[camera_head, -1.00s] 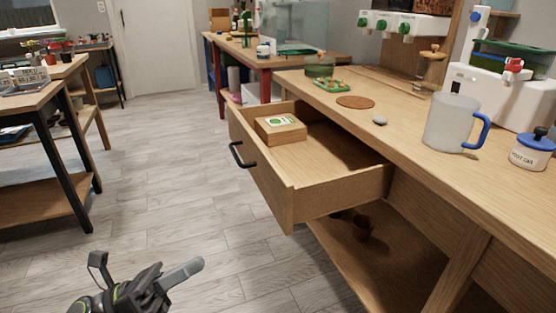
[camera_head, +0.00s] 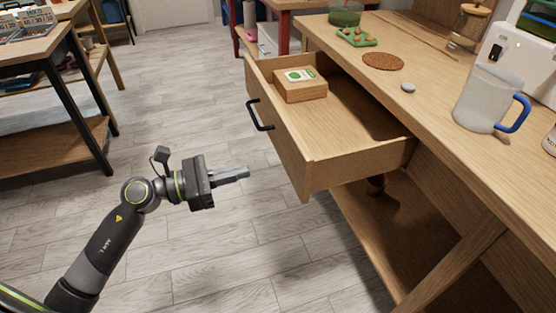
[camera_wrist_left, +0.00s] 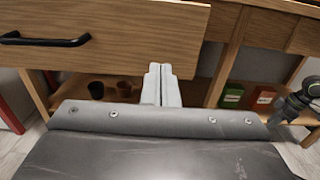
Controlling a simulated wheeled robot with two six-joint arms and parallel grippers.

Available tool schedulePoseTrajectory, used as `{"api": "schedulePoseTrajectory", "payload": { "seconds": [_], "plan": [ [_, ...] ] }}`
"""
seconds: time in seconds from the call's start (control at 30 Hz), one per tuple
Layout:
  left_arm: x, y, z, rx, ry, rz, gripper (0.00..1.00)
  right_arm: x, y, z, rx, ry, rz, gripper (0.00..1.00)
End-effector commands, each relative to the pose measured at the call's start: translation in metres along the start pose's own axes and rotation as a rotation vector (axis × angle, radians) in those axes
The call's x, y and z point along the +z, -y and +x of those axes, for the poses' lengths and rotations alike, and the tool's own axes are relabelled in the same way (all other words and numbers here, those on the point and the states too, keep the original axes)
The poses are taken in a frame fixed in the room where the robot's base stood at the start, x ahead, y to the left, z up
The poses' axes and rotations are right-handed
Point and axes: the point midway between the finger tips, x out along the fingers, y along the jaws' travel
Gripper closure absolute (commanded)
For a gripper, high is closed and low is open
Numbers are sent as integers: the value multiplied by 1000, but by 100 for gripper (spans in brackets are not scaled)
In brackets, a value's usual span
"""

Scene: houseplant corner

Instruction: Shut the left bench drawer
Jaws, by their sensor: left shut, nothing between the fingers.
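The left bench drawer (camera_head: 283,150) is pulled well out of the wooden bench. It has a black bar handle (camera_head: 259,115) on its front and holds a small wooden box (camera_head: 300,91) with a green and white label. My left gripper (camera_head: 236,174) is shut and empty, in front of the drawer and apart from it, lower than the handle. In the left wrist view the shut fingers (camera_wrist_left: 160,84) point toward the drawer front (camera_wrist_left: 120,35), right of the handle (camera_wrist_left: 45,41). A gripper-like dark arm part (camera_wrist_left: 295,103) shows at the right of that view; its jaws are unclear.
The bench top (camera_head: 440,150) carries a mug (camera_head: 483,98), a grey stone (camera_head: 408,87), a cork mat (camera_head: 383,61) and a green tray (camera_head: 357,37). Pots (camera_wrist_left: 124,89) stand on the lower shelf. The floor (camera_head: 200,250) before the drawer is clear. Another table (camera_head: 40,60) stands left.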

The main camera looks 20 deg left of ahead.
Motion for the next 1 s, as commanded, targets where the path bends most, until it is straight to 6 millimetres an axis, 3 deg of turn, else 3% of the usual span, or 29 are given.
{"api": "schedulePoseTrajectory", "payload": {
  "seconds": [0.4,0.6,1.0],
  "plan": [
    [2,1,62,-2,5,-2,100,4,-3,2,13,21,1,64],
    [1,1,83,-2,3,-3,100,6,-4,6,16,33,2,64],
    [0,1,93,-1,0,-2,100,6,-4,7,17,34,1,64]
  ]
}}
